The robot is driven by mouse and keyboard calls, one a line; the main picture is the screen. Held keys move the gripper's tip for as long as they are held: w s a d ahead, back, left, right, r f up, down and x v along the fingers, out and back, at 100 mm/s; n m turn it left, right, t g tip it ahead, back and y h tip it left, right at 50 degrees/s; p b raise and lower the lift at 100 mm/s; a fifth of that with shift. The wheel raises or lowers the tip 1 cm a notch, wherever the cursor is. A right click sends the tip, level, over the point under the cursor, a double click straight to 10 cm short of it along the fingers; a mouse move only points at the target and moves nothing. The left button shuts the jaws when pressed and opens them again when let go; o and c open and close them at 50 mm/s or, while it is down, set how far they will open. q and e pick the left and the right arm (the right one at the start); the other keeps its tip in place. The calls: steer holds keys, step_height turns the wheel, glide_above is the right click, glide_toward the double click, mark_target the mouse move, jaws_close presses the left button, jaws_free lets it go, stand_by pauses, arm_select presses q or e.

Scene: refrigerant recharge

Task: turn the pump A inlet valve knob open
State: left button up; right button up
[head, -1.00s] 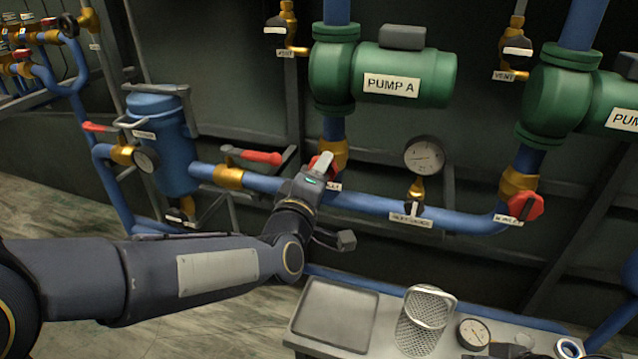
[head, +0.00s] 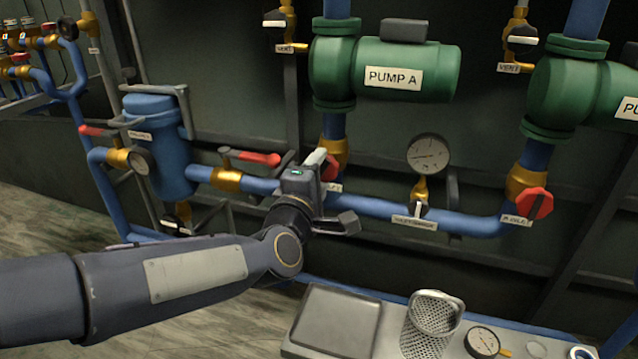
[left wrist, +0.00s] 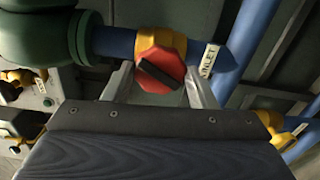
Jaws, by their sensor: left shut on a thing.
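The pump A inlet valve knob is red and partly hidden behind my left gripper in the head view (head: 331,168). It sits on a brass valve body (head: 337,150) on the blue pipe under green pump A (head: 393,78). In the left wrist view the red knob (left wrist: 160,60) with its dark diagonal bar faces the camera, beside a tag reading INLET (left wrist: 208,60). My left gripper (head: 318,160) is at the knob, and its two fingers lie on either side of it, shut on it (left wrist: 158,78). My right gripper is not in view.
A pressure gauge (head: 428,154) and a small valve stand right of the knob. A red lever handle (head: 258,159) is left of it. The pump B inlet knob (head: 535,203) is further right. A bench below holds a grey tray (head: 334,325), a mesh cup (head: 432,322) and a gauge (head: 483,342).

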arm_select(q)
steer(key=shift+f+n, duration=0.1)
steer(key=shift+n, duration=0.3)
steer(key=shift+f+n+b, duration=0.15)
steer(key=shift+n+b, duration=0.45)
steer(key=shift+b, duration=0.2)
steer(key=n, duration=0.2)
steer(key=shift+n, duration=0.4)
steer(key=o, duration=1)
steer(key=shift+r, duration=0.2)
